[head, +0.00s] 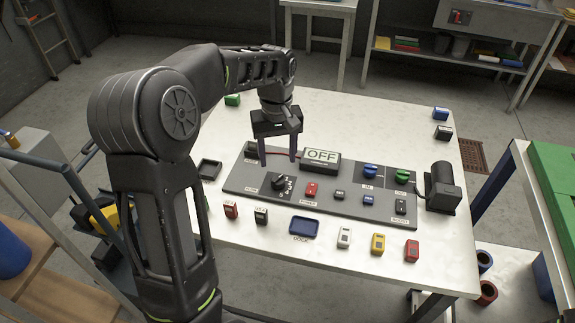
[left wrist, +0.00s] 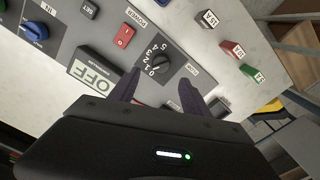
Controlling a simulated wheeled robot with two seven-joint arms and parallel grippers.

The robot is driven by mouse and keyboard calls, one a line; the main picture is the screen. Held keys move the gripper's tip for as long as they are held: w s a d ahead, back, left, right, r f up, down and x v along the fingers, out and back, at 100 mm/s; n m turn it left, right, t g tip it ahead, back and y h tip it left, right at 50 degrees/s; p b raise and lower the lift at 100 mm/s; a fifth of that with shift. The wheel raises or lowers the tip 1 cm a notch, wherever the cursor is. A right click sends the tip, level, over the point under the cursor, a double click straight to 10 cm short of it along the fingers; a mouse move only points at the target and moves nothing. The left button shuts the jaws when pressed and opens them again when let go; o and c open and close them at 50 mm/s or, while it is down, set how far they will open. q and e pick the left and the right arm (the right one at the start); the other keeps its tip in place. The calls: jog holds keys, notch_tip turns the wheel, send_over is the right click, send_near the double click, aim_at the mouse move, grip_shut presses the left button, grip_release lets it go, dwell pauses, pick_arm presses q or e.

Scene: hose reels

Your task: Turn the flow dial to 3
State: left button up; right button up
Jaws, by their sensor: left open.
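The flow dial (head: 279,182) is a black round knob on the dark grey panel (head: 236,184), near its left end. In the left wrist view the dial (left wrist: 158,64) has white numbers from 0 to 5 along one side. I cannot tell for sure which number it points to. My left gripper (head: 278,160) is open and empty, its fingers pointing down just behind and above the dial. In the left wrist view the fingertips (left wrist: 160,80) lie on either side of the dial's near edge, apart from it. My right gripper is not in view.
An OFF display (head: 321,159) stands close to the right of my left gripper. A red switch (head: 311,189) sits right of the dial. Blue (head: 370,171) and green (head: 402,175) knobs are farther right. Several small colored blocks and a blue tray (head: 304,226) lie along the table's front.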

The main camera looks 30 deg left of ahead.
aim_at(278, 178)
pick_arm(q)
jog(key=shift+s, duration=0.15)
jog(key=shift+f+p, duration=0.3)
jog(key=shift+f, duration=3.6)
jog(key=shift+c, duration=0.3)
grip_shut()
